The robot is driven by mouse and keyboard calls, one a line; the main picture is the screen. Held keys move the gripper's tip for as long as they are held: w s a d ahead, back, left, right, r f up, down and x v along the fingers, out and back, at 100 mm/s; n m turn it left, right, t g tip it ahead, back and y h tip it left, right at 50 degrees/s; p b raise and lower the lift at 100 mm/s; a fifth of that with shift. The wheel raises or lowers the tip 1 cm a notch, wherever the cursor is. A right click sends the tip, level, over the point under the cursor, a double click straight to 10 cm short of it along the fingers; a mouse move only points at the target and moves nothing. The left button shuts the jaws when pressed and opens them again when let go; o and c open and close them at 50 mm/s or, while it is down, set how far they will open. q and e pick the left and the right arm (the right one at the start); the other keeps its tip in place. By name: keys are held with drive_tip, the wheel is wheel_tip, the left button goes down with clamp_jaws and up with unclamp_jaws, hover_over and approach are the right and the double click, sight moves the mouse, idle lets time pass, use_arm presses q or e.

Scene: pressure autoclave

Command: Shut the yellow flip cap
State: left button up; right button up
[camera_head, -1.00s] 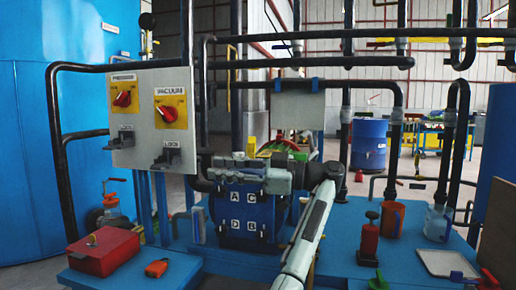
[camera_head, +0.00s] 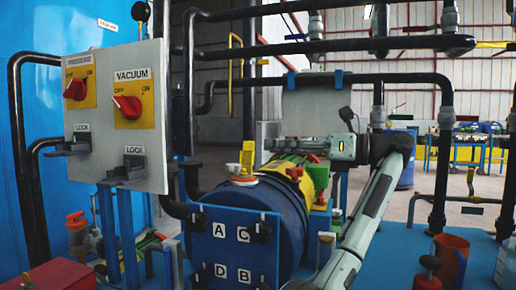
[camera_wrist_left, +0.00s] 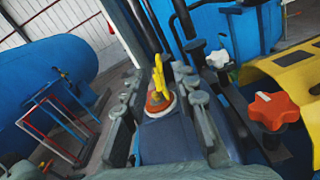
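The yellow flip cap (camera_head: 247,156) stands raised above an orange and white fitting on top of the blue vessel (camera_head: 232,215), which is marked A, C, D, B. My left gripper (camera_head: 270,146) is level with the cap, just to its right in the head view, its arm coming up from the bottom. In the left wrist view the cap (camera_wrist_left: 158,76) shows upright beyond and between the two grey fingers, which are apart with nothing held. Contact with the cap cannot be told. My right gripper is not in view.
A grey panel (camera_head: 98,150) with red pressure and vacuum knobs and black lock levers stands left of the vessel. Black pipes (camera_head: 330,86) run above and behind the gripper. In the wrist view an orange star knob (camera_wrist_left: 273,110) is at the right.

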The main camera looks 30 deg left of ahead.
sight(249, 145)
use_arm(q)
drive_tip(key=x, duration=0.7)
drive_tip(key=shift+s, duration=0.15)
drive_tip(key=shift+c, duration=0.4)
clamp_jaws()
